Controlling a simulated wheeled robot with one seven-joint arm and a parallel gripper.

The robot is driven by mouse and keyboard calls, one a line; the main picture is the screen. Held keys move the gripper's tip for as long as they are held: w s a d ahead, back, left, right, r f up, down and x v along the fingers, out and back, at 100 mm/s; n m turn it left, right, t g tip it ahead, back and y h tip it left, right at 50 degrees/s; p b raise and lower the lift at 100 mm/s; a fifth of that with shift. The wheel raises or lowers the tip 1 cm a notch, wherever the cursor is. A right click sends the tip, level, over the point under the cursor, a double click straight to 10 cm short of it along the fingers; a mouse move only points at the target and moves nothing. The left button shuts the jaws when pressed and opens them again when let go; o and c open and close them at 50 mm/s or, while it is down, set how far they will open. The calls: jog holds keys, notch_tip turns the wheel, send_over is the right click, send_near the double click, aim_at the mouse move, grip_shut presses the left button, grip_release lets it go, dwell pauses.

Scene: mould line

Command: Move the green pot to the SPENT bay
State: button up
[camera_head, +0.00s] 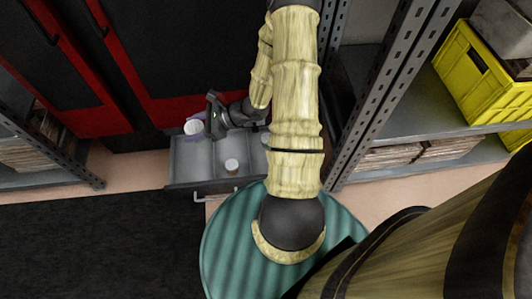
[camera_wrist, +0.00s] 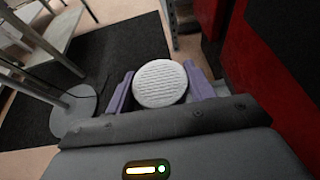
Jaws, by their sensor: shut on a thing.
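My gripper (camera_head: 194,120) is at the left side of an open grey drawer (camera_head: 180,160). Its purple fingers are shut on a round white-topped thing (camera_head: 193,127), held near the drawer's back left corner. In the wrist view this thing (camera_wrist: 160,84) shows a pale, ribbed round face between the two fingers. Its sides are mostly hidden, and I see no green on it. A small pot with a white rim and brownish top (camera_head: 232,165) stands in the drawer, apart from my gripper. I cannot make out a green pot or a SPENT label.
Black and red cabinets (camera_head: 110,60) stand behind the drawer. A metal shelf rack (camera_head: 375,85) with a yellow crate (camera_head: 480,75) is close on the right. Another rack (camera_head: 50,150) stands at left. A dark mat (camera_head: 90,235) covers clear floor at front left.

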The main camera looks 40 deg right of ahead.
jog(key=s+a+f+n+g+y+b, duration=0.1)
jog(key=s+f+n+g+b, duration=0.1)
jog(key=s+f+n+g, duration=0.45)
jog(key=s+a+f+n+g+y+b, duration=0.1)
jog(key=f+n+g+b, duration=0.2)
jog(key=f, duration=0.6)
jog(key=s+d+f+n+g+h+b, duration=0.3)
jog(key=s+d+f+n+g+h, duration=0.35)
jog(key=f+n+g, duration=0.3)
jog(key=d+f+n+g+h+b, duration=0.25)
jog(key=d+f+n+h, duration=0.35)
jog(key=d+n+h, duration=0.55)
jog(key=w+d+f+n+t+h+b, duration=0.2)
jog(key=w+d+n+t+h+b, duration=0.2)
jog(key=w+d, duration=0.5)
jog(key=w+n+t+h, duration=0.1)
jog(key=n+t+h, duration=0.1)
jog(key=t, duration=0.1)
jog(key=shift+d+h, duration=0.4)
